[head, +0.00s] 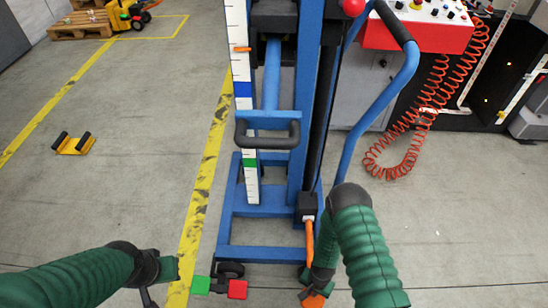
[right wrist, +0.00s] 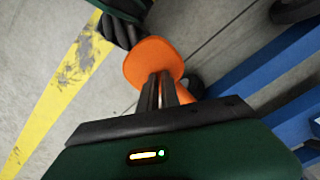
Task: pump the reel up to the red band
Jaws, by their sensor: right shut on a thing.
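The blue lift stand (head: 304,110) fills the middle of the head view. A white scale strip (head: 238,25) on its left carries a blue band (head: 243,89) and a green band (head: 250,163). An orange pointer (head: 242,49) is above the blue band. I can make out no red band on the visible strip and no clear reel. An orange pump lever (head: 309,242) hangs at the base. My right gripper (head: 316,292) is shut on its orange end, which also shows in the right wrist view (right wrist: 153,62). My left gripper (head: 160,282) looks open and empty at lower left.
A green pedal (head: 200,285) and a red pedal (head: 237,289) sit at the stand's foot. A red control box (head: 415,35) with a coiled red cable (head: 400,150) is at right. A small yellow item (head: 74,144) lies on the open floor at left.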

